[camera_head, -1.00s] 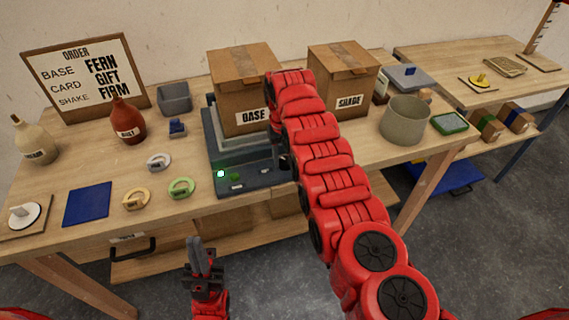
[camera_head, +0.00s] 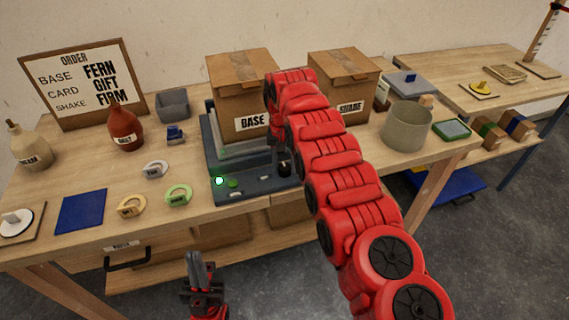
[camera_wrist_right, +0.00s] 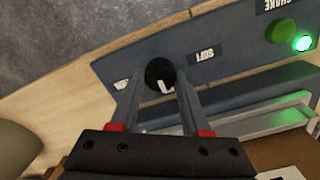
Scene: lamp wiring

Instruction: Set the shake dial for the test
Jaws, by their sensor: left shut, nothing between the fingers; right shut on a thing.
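The dark grey shake machine (camera_head: 262,187) stands on the workbench with a cardboard box labelled BASE (camera_head: 240,95) on it. Its black dial knob (camera_head: 285,168) is on the front panel, partly behind my right arm. In the right wrist view the knob (camera_wrist_right: 159,72) shows a white mark, a SOFT label (camera_wrist_right: 202,54) on one side and a partly hidden label (camera_wrist_right: 122,84) on the other. My right gripper (camera_wrist_right: 160,80) is shut on the knob. My left gripper (camera_head: 198,268) is shut and empty in front of the bench. The order board (camera_head: 85,80) reads SHAKE FIRM.
A green button (camera_head: 233,183) and lit green lamp (camera_head: 219,181) are on the panel's left. A SHADE box (camera_head: 345,85) and a grey-green pot (camera_head: 407,126) stand right of my arm.

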